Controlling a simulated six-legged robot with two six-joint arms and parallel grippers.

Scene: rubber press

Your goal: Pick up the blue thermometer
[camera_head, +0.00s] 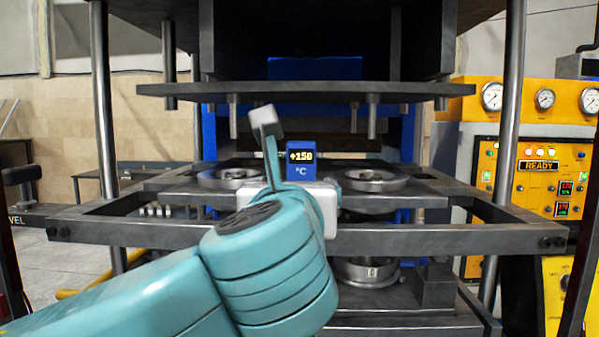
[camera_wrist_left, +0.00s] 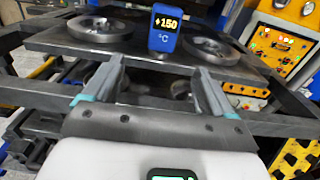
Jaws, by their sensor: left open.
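The blue thermometer (camera_head: 300,173) stands upright on the lower plate of the press, between two round metal moulds, with its display reading +150 °C. In the left wrist view the thermometer (camera_wrist_left: 164,42) is ahead, roughly centred between the finger lines. My left gripper (camera_wrist_left: 160,76) is open and empty, its two fingers pointing toward the thermometer and spread wider than it. They appear short of it, with no contact visible. My right gripper is not in view.
Ring moulds (camera_head: 228,177) and (camera_head: 374,180) flank the thermometer on the lower plate (camera_head: 440,187). The upper plate (camera_head: 420,90) with hanging pins is overhead. A dark frame bar (camera_head: 130,236) crosses in front. A yellow control panel (camera_head: 545,160) stands at right.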

